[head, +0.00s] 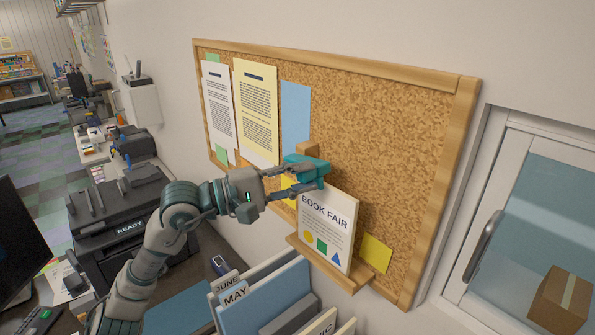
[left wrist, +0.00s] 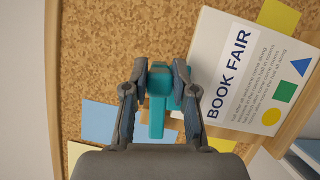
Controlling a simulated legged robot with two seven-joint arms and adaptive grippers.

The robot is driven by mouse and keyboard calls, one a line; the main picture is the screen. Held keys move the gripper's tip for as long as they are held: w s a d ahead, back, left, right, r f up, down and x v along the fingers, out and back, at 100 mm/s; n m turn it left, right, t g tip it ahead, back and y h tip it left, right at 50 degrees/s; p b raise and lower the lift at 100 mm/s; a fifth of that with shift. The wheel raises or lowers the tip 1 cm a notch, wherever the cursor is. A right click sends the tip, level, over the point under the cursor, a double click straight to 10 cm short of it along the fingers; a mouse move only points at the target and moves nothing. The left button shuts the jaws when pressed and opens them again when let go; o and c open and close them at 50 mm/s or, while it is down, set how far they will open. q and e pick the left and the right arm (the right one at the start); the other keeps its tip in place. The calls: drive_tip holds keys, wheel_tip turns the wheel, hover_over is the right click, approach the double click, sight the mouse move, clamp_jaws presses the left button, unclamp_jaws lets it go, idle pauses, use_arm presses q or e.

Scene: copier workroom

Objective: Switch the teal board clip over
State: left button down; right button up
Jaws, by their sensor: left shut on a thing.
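The teal board clip (head: 306,171) is at the cork board (head: 385,130), just above the top left of the Book Fair sheet. It also shows in the left wrist view (left wrist: 157,104). My left gripper (head: 322,174) is shut on the clip, with one finger on each side of it in the left wrist view (left wrist: 160,90). A small wooden block (head: 307,149) shows right behind the clip. The Book Fair sheet (head: 328,228) stands tilted on a wooden ledge (head: 326,262) at the board's lower edge. I cannot tell whether the clip touches the sheet. My right gripper is not in view.
Papers hang on the board: a white sheet (head: 217,110), a yellow sheet (head: 256,110), a blue sheet (head: 296,113) and a yellow note (head: 376,253). A file holder (head: 265,295) stands below the board. A printer (head: 120,215) is at the left. The board's upper right is bare.

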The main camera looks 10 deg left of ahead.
use_arm(q)
drive_tip(key=shift+w+a+f+m+y, duration=0.15)
drive_tip(key=shift+f+m+y, duration=0.15)
drive_tip(key=shift+f+m, duration=0.7)
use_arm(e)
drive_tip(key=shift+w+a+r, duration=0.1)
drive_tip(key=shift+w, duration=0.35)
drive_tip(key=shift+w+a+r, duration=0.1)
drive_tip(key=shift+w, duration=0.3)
use_arm(q)
drive_tip(key=shift+r, duration=0.1)
drive_tip(key=c, duration=0.9)
unclamp_jaws()
drive_tip(key=shift+w, duration=0.1)
drive_tip(key=shift+c, duration=0.2)
drive_tip(key=shift+w, duration=0.3)
drive_tip(key=shift+s, duration=0.25)
drive_tip(key=shift+s+a, duration=0.2)
drive_tip(key=shift+a, duration=0.15)
drive_tip(key=v, duration=1.1)
drive_tip(key=shift+w+a, duration=0.2)
drive_tip(key=shift+w, duration=0.15)
